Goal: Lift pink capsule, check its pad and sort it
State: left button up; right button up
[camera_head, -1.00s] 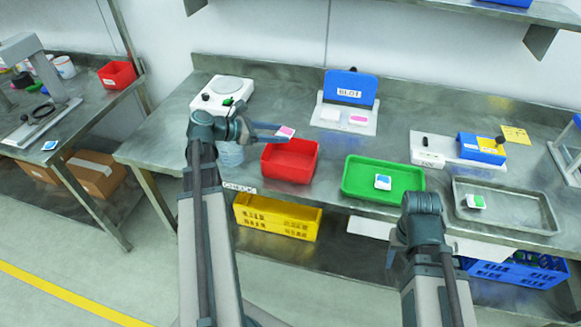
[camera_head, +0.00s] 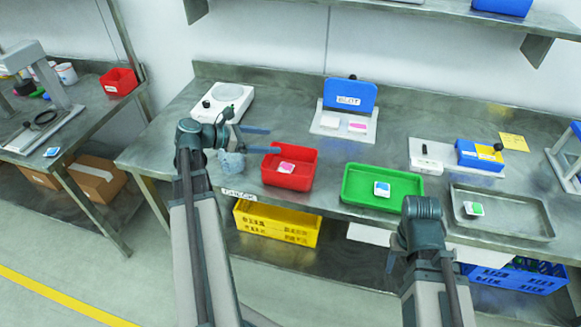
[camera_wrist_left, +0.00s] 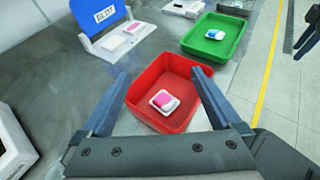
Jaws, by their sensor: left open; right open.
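The pink capsule (camera_head: 287,167) lies in a small white tray inside the red bin (camera_head: 304,186). In the left wrist view the capsule (camera_wrist_left: 164,100) sits on the floor of the red bin (camera_wrist_left: 186,66). My left gripper (camera_head: 273,140) is open and empty above the bin's left side, its fingers apart on either side of the bin in the wrist view. The blot station (camera_head: 349,94) stands behind, with one white pad (camera_head: 330,124) and one pink-marked pad (camera_head: 357,127) on its base. My right gripper (camera_head: 393,259) is low in front of the bench, mostly hidden by its wrist.
A green tray (camera_head: 353,194) with a blue-and-white item (camera_head: 382,189) stands right of the red bin. A metal tray (camera_head: 530,228) holds a green-and-white item (camera_head: 473,208). A white scale (camera_head: 222,103) stands behind my left gripper. Bare bench lies between red bin and blot station.

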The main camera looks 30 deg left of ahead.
pick_arm(q)
jog(key=p+v, duration=0.3)
jog(key=v, duration=0.7)
jog(key=shift+r, duration=0.15)
jog(key=w+d+f+m+g+y, duration=0.1)
jog(key=d+f+m+g, duration=0.2)
jog(key=d+m, duration=0.35)
jog(key=w+d+f+m+g, duration=0.1)
jog(key=d+f+m+g, duration=0.2)
jog(key=d, duration=0.6)
jog(key=d+f+m+g+y, duration=0.1)
jog(key=d+f+m+g, duration=0.25)
jog(key=d, duration=0.45)
jog(key=s+d+f+m+y, duration=0.2)
jog(key=s+d+m+y, duration=0.1)
jog(key=d+m, duration=0.5)
jog(key=s+d+f+m+g+y, duration=0.1)
jog(key=s+d+m+y, duration=0.3)
jog(key=d+m, duration=0.4)
jog(key=shift+d+f+m+y, duration=0.4)
jog(key=shift+f+m+y, duration=0.15)
jog(key=shift+m, duration=0.85)
